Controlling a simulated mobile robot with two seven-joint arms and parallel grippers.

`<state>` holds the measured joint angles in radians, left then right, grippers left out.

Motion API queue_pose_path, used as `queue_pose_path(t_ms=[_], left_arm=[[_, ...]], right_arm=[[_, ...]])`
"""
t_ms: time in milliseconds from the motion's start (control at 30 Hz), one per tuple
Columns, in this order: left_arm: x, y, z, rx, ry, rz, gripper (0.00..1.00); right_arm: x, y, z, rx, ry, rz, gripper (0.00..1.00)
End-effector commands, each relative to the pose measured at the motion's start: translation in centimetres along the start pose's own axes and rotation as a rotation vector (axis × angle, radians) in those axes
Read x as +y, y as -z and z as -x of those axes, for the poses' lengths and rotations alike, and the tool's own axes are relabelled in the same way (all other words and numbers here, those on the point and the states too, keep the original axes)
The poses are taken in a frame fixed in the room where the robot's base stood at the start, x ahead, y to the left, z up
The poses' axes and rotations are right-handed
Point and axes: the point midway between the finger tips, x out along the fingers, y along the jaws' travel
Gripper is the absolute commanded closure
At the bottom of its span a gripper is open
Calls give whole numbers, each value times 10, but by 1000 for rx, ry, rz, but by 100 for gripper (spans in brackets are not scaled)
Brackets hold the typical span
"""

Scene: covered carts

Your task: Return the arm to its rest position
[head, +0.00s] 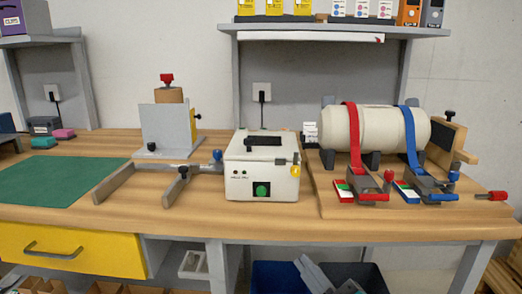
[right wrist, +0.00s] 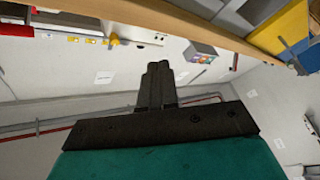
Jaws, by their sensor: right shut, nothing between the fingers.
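My right gripper (right wrist: 158,68) shows only in the right wrist view. Its dark fingers are together and nothing is between them. They point out into open room, with pale wall or floor behind and no object touching them. I make out neither gripper in the head view, and my left gripper shows in no view.
In the head view, a wooden bench (head: 290,220) carries a white box (head: 262,165), a strapped cream cylinder (head: 385,133) and a green mat (head: 58,180). A shelf (head: 420,31) hangs above. In the right wrist view, a wooden edge (right wrist: 236,38) runs along the upper right.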

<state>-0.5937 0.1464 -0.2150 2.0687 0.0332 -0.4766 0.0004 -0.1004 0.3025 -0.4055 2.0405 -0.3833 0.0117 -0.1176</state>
Motion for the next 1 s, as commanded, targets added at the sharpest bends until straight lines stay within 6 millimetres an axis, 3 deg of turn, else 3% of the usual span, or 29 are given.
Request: queue_pose_path(t_ms=[33,100,200,300,433,500,700,1000], left_arm=[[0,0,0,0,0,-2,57],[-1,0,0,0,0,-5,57],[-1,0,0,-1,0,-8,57],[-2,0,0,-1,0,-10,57],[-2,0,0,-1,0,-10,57],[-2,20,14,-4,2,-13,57],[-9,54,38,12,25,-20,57],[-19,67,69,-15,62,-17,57]], right_arm=[[-16,-29,21,-136,10,-121,100],[-36,-62,51,-307,22,-274,100],[-66,-97,96,-517,38,-455,100],[-95,-118,141,-698,52,-607,100],[-130,-133,200,-909,68,-782,100],[-111,-118,194,-908,62,-776,100],[-82,-97,193,-919,47,-754,100],[-50,-74,196,-934,28,-729,100]])
